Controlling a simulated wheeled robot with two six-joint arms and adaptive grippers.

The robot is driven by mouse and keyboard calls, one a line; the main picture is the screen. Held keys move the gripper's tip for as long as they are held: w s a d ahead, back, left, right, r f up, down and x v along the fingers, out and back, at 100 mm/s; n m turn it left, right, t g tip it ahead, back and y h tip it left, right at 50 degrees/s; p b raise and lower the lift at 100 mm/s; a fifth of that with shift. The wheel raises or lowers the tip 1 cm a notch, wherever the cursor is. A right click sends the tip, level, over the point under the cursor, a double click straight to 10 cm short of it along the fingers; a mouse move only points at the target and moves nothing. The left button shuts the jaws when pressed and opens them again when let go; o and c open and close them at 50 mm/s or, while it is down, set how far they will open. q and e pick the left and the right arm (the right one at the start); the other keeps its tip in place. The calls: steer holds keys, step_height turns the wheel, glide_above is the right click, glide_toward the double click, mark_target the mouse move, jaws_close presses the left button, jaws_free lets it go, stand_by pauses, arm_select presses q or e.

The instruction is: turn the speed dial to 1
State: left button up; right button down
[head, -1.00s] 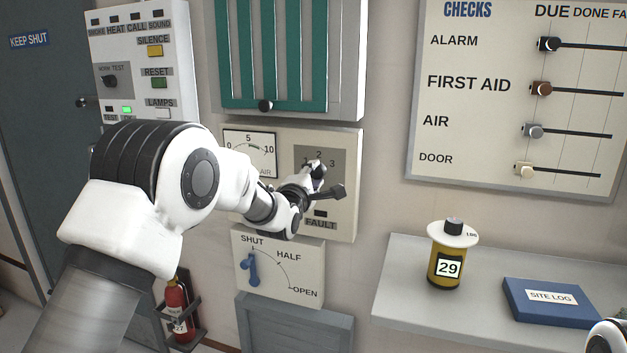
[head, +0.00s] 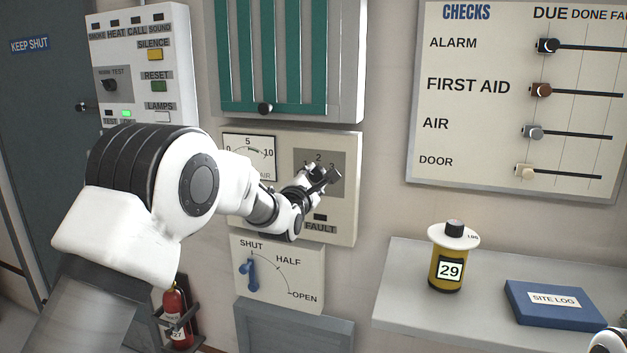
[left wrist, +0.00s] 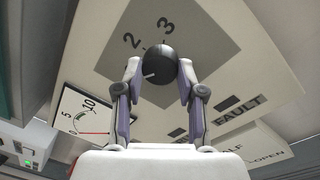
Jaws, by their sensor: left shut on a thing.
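The speed dial (left wrist: 160,65) is a round black knob with a white mark, on a grey square plate marked 2 and 3 in the left wrist view. My left gripper (left wrist: 160,72) is shut on the dial, one finger on each side. The white mark points left and slightly down in that view. The numeral 1 cannot be made out there. In the head view, my left gripper (head: 323,181) covers the dial and part of the grey plate (head: 338,155).
The cream panel also carries an air gauge (head: 248,156) and a FAULT lamp (head: 320,217). Below is a blue SHUT/HALF/OPEN lever (head: 252,272). A shelf (head: 400,300) at right holds a yellow canister (head: 447,268) and a blue site log (head: 553,303).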

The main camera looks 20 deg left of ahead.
arm_select(q)
steer(key=o, duration=1.1)
steer(key=shift+o, duration=0.2)
steer(key=shift+s, duration=0.1)
steer(key=s, duration=1.1)
steer(key=shift+s+f, duration=0.35)
